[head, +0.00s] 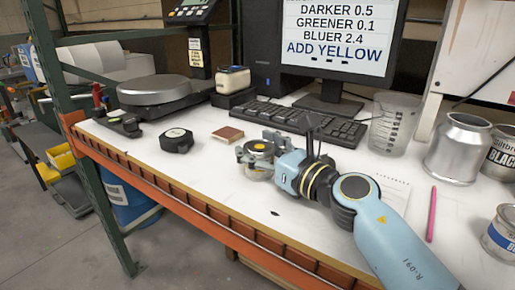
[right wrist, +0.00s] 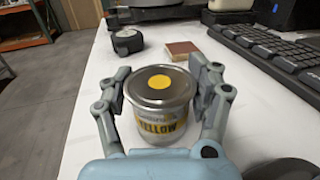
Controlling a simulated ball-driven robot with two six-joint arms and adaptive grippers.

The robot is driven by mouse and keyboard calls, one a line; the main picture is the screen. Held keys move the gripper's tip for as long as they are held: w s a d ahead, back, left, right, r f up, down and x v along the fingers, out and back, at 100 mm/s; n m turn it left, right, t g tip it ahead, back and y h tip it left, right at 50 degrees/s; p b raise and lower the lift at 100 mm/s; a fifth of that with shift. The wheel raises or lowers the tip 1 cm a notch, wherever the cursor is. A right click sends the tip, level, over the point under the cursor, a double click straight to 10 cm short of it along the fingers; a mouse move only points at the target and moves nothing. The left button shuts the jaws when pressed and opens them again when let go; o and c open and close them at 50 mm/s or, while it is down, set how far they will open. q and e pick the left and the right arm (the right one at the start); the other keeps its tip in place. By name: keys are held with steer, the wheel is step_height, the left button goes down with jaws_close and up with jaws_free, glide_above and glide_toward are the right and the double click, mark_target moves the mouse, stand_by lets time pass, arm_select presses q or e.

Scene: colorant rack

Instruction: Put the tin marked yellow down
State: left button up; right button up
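The tin marked yellow (right wrist: 160,100) is a silver tin with a yellow dot on its lid and a YELLOW label. It is upright between the fingers of my right gripper (right wrist: 155,85), which are shut on its sides. In the head view the tin (head: 258,174) is over the white bench top (head: 215,180), near the front edge, with my right gripper (head: 259,150) around it. The gripper hides part of its base, so I cannot tell whether it touches the bench. My left gripper is not in view.
A brown block (head: 227,134) and a black tape measure (head: 176,141) lie left of the tin. A keyboard (head: 300,120) is behind it. A clear beaker (head: 393,124), a silver can (head: 458,148) and a pink pen (head: 432,214) are at right.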

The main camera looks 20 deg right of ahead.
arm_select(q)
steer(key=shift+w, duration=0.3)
arm_select(e)
steer(key=o, duration=0.4)
steer(key=shift+r, duration=0.3)
steer(key=v, duration=1.1)
steer(key=shift+f+b, duration=0.25)
steer(key=shift+b, duration=0.1)
steer(key=shift+s+d+r, duration=0.1)
steer(key=shift+s+d, duration=0.15)
steer(key=shift+s, duration=0.25)
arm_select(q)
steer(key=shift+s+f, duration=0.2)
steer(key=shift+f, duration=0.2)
